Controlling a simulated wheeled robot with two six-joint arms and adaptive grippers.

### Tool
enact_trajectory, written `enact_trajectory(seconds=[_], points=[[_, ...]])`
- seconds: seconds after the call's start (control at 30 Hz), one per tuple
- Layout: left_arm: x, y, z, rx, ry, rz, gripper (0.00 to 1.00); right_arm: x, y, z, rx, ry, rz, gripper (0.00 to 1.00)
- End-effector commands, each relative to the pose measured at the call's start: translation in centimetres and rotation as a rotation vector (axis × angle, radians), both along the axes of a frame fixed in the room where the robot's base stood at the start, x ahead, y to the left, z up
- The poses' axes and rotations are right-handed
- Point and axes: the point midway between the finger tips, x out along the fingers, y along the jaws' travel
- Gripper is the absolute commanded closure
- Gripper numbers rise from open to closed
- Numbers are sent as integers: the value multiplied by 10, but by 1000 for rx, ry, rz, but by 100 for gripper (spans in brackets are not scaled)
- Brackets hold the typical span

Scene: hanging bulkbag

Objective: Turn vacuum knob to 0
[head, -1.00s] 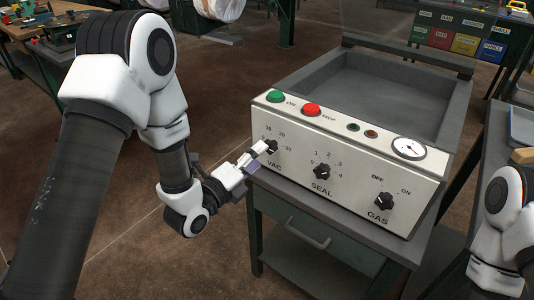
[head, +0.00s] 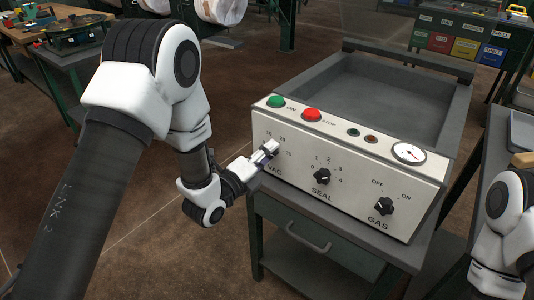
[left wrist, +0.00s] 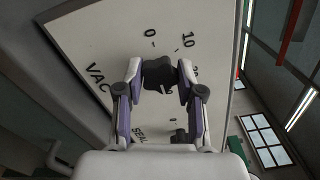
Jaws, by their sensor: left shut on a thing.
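The black vacuum knob (left wrist: 158,75) sits on the cream front panel (left wrist: 110,45) above the VAC label, with 0 and 10 printed near it in the left wrist view. My left gripper (left wrist: 160,77) is shut on this knob, one finger on each side. In the head view my left gripper (head: 268,151) reaches the left end of the panel (head: 345,206) and hides most of the knob. A small light mark shows on the knob in the left wrist view, but I cannot tell its exact setting. My right gripper is out of view.
The SEAL knob (head: 322,176) and GAS knob (head: 385,206) are to the right on the panel. Green (head: 276,102) and red (head: 312,115) buttons and a gauge (head: 409,153) line its top. The machine stands on a drawer table (head: 310,235).

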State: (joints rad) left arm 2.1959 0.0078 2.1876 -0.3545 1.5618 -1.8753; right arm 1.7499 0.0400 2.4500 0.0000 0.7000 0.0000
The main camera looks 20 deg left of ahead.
Motion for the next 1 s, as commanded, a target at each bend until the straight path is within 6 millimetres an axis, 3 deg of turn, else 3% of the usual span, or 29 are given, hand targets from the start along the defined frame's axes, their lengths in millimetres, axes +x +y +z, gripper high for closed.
enact_trajectory(seconds=[0.37, 1.0], points=[[0, 0, -1, -149, 54, 0, 98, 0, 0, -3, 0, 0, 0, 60], [0, 0, -2, -699, 256, 0, 98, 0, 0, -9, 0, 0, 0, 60]])
